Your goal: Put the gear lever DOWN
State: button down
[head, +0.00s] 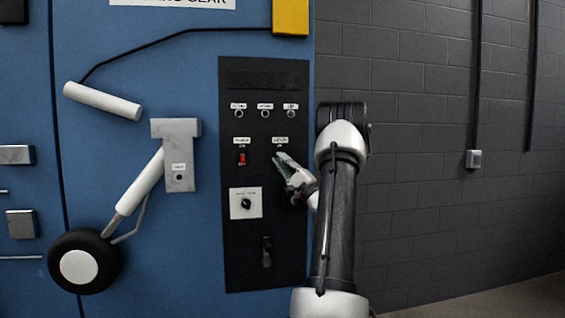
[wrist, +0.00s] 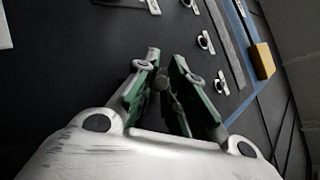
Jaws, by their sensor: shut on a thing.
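My gripper (head: 284,166) is at the black control panel (head: 236,270), just below a small white label on the panel's right side. In the wrist view my gripper (wrist: 163,70) has its green-padded fingers closed around a small grey knob-ended lever (wrist: 163,84), which looks like the gear lever. The fingers hide most of the lever, and in the head view it is covered. I cannot tell whether it stands up or down. The label text is too small to read.
A red switch (head: 242,158) sits left of my gripper, a black rotary knob (head: 246,204) on a white plate lies below left, and a black handle (head: 266,252) is lower. A model wheel leg (head: 140,182) hangs on the blue stand at left. A yellow box (head: 290,17) is above.

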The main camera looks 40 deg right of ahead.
jog(key=c, duration=1.8)
grip_release()
jog(key=shift+o, duration=0.2)
